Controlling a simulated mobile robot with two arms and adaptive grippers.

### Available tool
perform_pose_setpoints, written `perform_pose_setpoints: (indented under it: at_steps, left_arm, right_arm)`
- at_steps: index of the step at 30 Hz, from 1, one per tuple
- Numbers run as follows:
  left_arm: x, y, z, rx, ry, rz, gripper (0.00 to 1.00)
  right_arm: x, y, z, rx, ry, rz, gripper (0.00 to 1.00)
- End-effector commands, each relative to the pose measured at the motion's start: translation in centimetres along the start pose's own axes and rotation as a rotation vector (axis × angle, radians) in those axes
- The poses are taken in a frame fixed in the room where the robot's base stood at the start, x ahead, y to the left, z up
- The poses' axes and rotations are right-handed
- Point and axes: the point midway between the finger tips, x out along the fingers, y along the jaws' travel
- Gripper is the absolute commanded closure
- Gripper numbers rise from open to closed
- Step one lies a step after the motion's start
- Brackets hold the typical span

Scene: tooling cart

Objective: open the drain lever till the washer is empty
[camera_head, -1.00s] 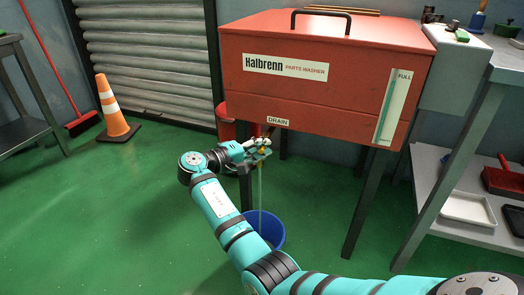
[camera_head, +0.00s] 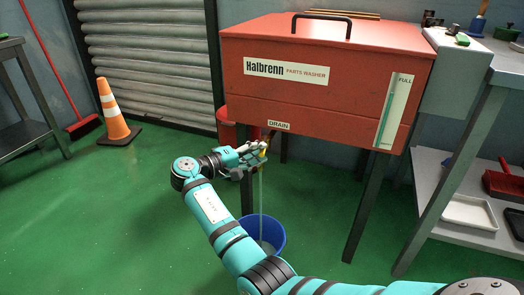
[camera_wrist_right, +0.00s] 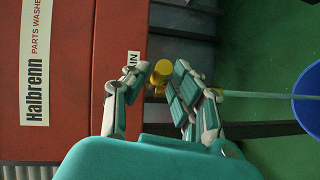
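The red parts washer (camera_head: 310,75) stands on legs, with a DRAIN label (camera_head: 279,125) low on its front. Below the label is a brass-yellow drain fitting (camera_head: 263,153); it also shows in the right wrist view (camera_wrist_right: 160,75). Its lever is not clear behind my fingers. A thin stream (camera_head: 261,195) runs down from it into a blue bucket (camera_head: 276,232), which holds some greyish liquid. My right gripper (camera_head: 250,157) is at the fitting. In the wrist view its fingers (camera_wrist_right: 150,92) are spread, with the fitting near the tips. My left gripper is out of view.
The washer's level gauge (camera_head: 394,110) runs from FULL down to a lower mark. A washer leg (camera_head: 364,205) stands right of the bucket. A shelf unit (camera_head: 455,150) is at the right, an orange cone (camera_head: 113,112) far left. Green floor is clear at left.

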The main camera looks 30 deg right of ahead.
Motion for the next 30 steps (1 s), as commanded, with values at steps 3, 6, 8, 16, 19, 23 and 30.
perform_pose_setpoints:
  at_steps: [3,6,8,16,19,23,30]
  left_arm:
    - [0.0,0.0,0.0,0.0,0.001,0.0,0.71]
    - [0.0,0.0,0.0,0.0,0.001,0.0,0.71]
    - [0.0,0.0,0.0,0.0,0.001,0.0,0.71]
    - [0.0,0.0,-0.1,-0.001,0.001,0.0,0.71]
    - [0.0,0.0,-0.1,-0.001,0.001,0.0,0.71]
    - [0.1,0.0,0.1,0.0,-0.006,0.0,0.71]
    - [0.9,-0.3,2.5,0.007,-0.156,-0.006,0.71]
  right_arm:
    - [-2.3,0.0,-0.1,0.0,0.003,-0.002,0.75]
    - [-3.8,0.0,-0.1,0.001,0.002,-0.002,0.75]
    - [-4.6,0.0,-0.1,0.0,0.002,-0.002,0.75]
    - [-5.7,0.0,0.0,0.0,0.0,0.001,0.75]
    - [-5.7,0.0,0.0,0.0,0.0,0.0,0.75]
    - [-5.1,-0.5,0.1,0.002,0.003,-0.014,0.88]
    - [3.7,-10.6,3.5,0.148,0.073,-0.325,1.0]
